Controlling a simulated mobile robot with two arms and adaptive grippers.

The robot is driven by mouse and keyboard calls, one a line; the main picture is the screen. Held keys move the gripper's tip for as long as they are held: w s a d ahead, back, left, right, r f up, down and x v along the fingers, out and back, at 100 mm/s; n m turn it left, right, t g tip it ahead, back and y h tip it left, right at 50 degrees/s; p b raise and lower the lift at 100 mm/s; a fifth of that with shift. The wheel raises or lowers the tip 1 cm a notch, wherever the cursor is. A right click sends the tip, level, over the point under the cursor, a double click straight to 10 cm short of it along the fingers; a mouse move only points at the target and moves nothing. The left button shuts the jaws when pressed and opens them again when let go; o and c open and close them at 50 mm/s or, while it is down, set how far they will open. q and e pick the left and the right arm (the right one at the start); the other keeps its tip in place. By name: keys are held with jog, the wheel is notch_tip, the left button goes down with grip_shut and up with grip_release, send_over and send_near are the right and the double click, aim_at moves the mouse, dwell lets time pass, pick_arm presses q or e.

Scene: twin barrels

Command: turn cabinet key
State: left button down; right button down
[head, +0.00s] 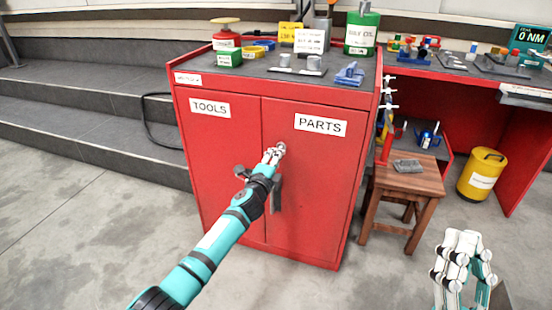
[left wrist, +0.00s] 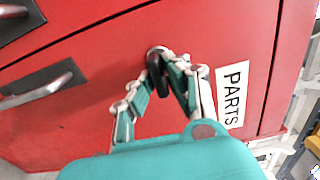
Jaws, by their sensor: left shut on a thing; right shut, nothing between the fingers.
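The red cabinet (head: 303,200) stands in front of me with doors labelled TOOLS (head: 209,108) and PARTS (head: 320,125), both closed. My left gripper (head: 276,154) is at the PARTS door, near the seam between the doors. In the left wrist view a dark key (left wrist: 156,78) sits at a round silver lock (left wrist: 157,52) on the red door. My left gripper's fingertips (left wrist: 164,72) are shut on the key. In the head view the gripper hides the key and lock. My right gripper (head: 462,250) is shut and empty at the lower right, away from the cabinet.
A door handle (left wrist: 38,88) shows in the left wrist view. Bottles, cans and parts crowd the cabinet top. A wooden stool (head: 405,180), a yellow drum (head: 481,175) and a red workbench (head: 520,110) stand to the right. Grey steps (head: 90,135) lie left.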

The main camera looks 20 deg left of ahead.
pick_arm(q)
jog(key=c, duration=1.4)
grip_release()
jog(key=shift+o, duration=0.2)
jog(key=s, duration=1.2)
jog(key=shift+a, duration=0.15)
